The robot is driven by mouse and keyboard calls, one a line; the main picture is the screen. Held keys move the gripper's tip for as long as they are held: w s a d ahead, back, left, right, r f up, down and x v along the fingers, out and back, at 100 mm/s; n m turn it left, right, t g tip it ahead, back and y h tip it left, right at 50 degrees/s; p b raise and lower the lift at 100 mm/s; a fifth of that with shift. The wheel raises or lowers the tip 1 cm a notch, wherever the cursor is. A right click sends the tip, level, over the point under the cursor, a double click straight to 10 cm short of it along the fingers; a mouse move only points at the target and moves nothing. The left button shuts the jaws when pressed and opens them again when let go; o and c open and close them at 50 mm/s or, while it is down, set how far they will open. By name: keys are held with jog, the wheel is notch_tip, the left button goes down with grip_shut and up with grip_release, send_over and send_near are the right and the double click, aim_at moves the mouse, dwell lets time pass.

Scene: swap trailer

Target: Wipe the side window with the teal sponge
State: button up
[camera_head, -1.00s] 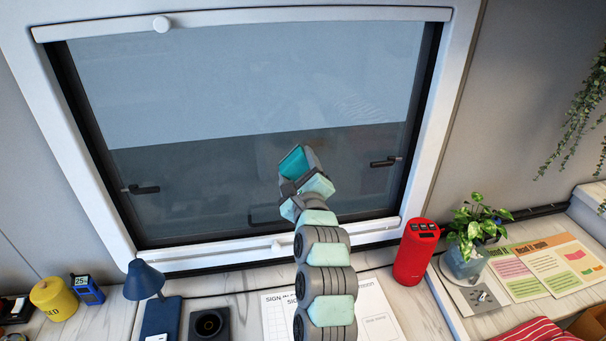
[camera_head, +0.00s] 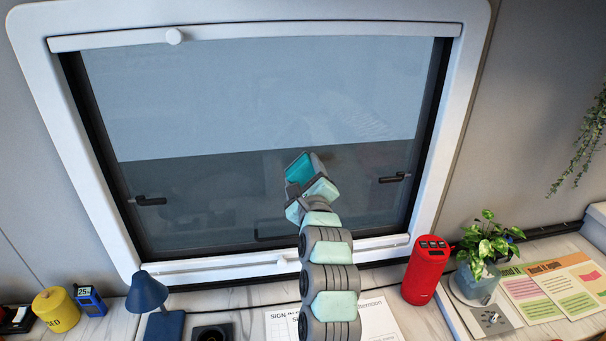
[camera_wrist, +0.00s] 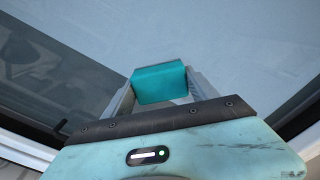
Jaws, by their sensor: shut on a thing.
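The side window (camera_head: 250,90) fills the upper middle of the head view. A pale area covers its upper part, and its lower part is darker. My gripper (camera_head: 299,170) is in front of the lower pane, near the line between the two parts. It is shut on the teal sponge (camera_head: 298,167). In the wrist view the teal sponge (camera_wrist: 160,82) sits between the two fingers of my gripper (camera_wrist: 161,86), with the pane behind it. I cannot tell whether the sponge touches the glass.
Below the window, a counter holds a blue lamp (camera_head: 147,292), a yellow tin (camera_head: 56,309), a blue meter (camera_head: 90,301), printed sheets (camera_head: 378,318), a red speaker (camera_head: 425,270) and a potted plant (camera_head: 483,250). Dark latches (camera_head: 150,201) stick out at both window sides.

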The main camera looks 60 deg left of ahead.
aim_at(343, 157)
jog(key=shift+x, duration=0.95)
jog(key=shift+w+d, duration=0.35)
jog(key=shift+w, duration=0.55)
jog(key=shift+w+d, duration=0.35)
jog(key=shift+w, duration=0.55)
jog(key=shift+w+d+b, duration=0.25)
jog(key=shift+w+d, duration=0.05)
jog(key=shift+w, duration=0.7)
jog(key=shift+w+d+b, duration=0.3)
jog(key=shift+w, duration=0.7)
jog(key=shift+w+d+b, duration=0.25)
jog(key=shift+w+d, duration=0.05)
jog(key=shift+w, duration=0.7)
jog(key=shift+w+d, duration=0.15)
jog(key=shift+w, duration=0.35)
jog(key=shift+w+r, duration=0.1)
jog(key=shift+p, duration=0.35)
